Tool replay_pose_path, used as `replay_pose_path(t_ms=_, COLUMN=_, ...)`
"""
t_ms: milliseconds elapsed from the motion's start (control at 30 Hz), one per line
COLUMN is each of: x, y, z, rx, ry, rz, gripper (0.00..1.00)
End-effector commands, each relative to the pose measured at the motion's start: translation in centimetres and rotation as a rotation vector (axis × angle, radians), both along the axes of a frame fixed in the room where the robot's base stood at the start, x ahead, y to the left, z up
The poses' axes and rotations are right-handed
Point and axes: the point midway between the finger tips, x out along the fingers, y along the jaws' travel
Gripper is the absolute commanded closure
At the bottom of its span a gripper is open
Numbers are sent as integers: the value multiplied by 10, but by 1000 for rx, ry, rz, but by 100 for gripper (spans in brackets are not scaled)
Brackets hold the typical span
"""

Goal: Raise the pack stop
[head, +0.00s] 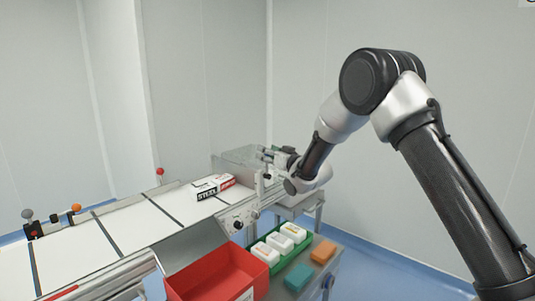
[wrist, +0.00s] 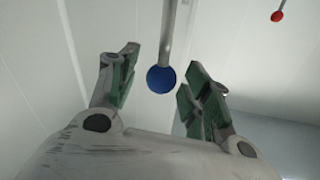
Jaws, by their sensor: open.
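In the wrist view a blue ball knob (wrist: 161,79) sits on the end of a grey rod (wrist: 168,30). My gripper (wrist: 158,72) is open, with its green-padded fingers on either side of the knob, and I see a gap on both sides. In the head view my gripper (head: 268,155) is at the far right end of the conveyor, beside a clear guard. The blue knob is hidden there. I cannot tell for sure which part is the pack stop.
A white, red and black carton (head: 212,187) lies on the white conveyor (head: 75,255). A red knob (head: 160,171) stands on the far rail; grey (head: 27,213) and orange (head: 76,208) knobs are at left. A red bin (head: 215,275) and green tray (head: 274,268) stand in front.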

Motion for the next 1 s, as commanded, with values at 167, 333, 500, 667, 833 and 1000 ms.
replay_pose_path(t_ms=167, x=6, y=6, z=0, rx=1, ry=-1, rz=0, gripper=51)
replay_pose_path(t_ms=333, x=6, y=5, z=0, rx=0, ry=0, rz=0, gripper=51)
replay_pose_path(t_ms=500, x=6, y=5, z=0, rx=0, ry=0, rz=-1, gripper=78)
replay_pose_path(t_ms=667, x=6, y=5, z=0, rx=0, ry=0, rz=-1, gripper=100)
replay_pose_path(t_ms=833, x=6, y=5, z=0, rx=-2, ry=-2, rz=0, gripper=100)
replay_pose_path(t_ms=1000, x=3, y=8, z=0, rx=-22, ry=-27, rz=0, gripper=100)
